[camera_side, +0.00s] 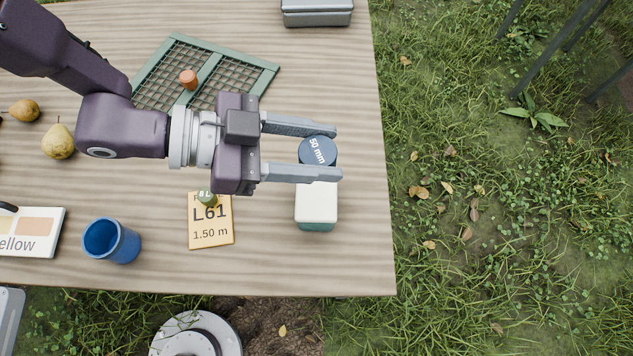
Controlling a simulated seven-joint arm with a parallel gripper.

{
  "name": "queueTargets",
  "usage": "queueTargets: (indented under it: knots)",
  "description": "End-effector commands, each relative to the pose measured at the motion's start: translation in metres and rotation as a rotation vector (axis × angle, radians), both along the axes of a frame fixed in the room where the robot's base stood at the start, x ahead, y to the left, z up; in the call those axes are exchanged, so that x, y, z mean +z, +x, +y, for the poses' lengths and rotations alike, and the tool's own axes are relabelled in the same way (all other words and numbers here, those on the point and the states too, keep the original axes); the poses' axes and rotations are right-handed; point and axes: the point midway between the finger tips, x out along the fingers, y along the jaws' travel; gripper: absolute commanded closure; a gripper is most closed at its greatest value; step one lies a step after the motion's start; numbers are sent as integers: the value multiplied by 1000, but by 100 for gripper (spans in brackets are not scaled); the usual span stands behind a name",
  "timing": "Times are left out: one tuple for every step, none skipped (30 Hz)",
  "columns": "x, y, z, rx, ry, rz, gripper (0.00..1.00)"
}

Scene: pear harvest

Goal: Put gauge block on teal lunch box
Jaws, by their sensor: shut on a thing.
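The gauge block (317,150) is a dark blue round piece marked "50 mm". My gripper (322,151) is shut on it, with one finger on its upper side and one on its lower side in the picture. The teal lunch box (316,207) has a white lid and a teal lower body. It stands on the table just below my lower finger in the picture, and that finger hides its far edge. The gauge block appears just beyond that edge; I cannot tell its height above the table.
A yellow L61 card (211,232) with a small green piece (207,199) and a blue cup (112,241) are left of the lunch box. A green mesh rack (256,75) with an orange piece (188,79) lies behind. A grey box (317,12) stands at the far edge. The table's right edge is near.

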Motion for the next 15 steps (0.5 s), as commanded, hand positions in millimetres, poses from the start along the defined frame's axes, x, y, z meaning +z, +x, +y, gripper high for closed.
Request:
queueTargets:
  knots:
    - [-12, -3, -1, -5, 5, 5, 97]
    - [-20, -3, -1, -6, 6, 5, 97]
    - [-30, -3, 0, -6, 6, 4, 97]
    - [-36, -3, 0, -5, 5, 5, 97]
    - [-42, -2, 0, -4, 5, 3, 97]
    - [-47, -2, -1, -3, 3, 3, 97]
    - [-52, -2, -1, -4, 3, 2, 97]
    - [-58, -2, 0, -3, 4, 3, 97]
    - [-67, -2, 0, -3, 5, 3, 97]
    - [-74, -2, 0, -3, 5, 3, 97]
    - [-79, -2, 0, -3, 3, 3, 97]
    - [-86, -2, 0, -4, 4, 2, 97]
    - [-90, -2, 0, -3, 3, 1, 97]
    - [-93, -1, 0, -2, 2, 0, 97]
    - [-95, -1, 0, -2, 1, 0, 97]
